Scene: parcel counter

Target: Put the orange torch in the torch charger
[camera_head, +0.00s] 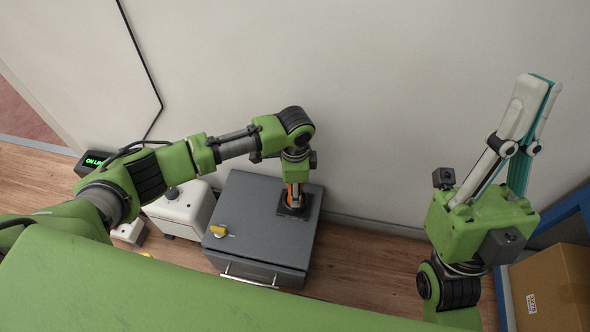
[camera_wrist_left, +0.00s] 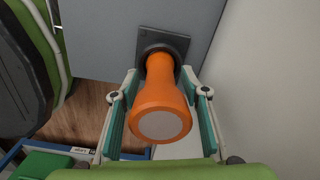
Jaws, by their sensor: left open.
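The orange torch (camera_wrist_left: 158,85) stands in the black torch charger (camera_wrist_left: 183,46), its wide end with a grey disc facing the left wrist camera. In the head view the torch (camera_head: 293,196) shows as a small orange part above the charger (camera_head: 308,208), on the grey cabinet. My left gripper (camera_wrist_left: 160,78) is open around the torch, with one finger on each side and narrow gaps showing. The bottom of the torch inside the charger is hidden. My right gripper (camera_head: 538,88) is raised at the right, away from the cabinet, with nothing visible in it; its fingers overlap from this side.
A cardboard box (camera_head: 552,285) sits by a blue frame at right. The wall is close behind.

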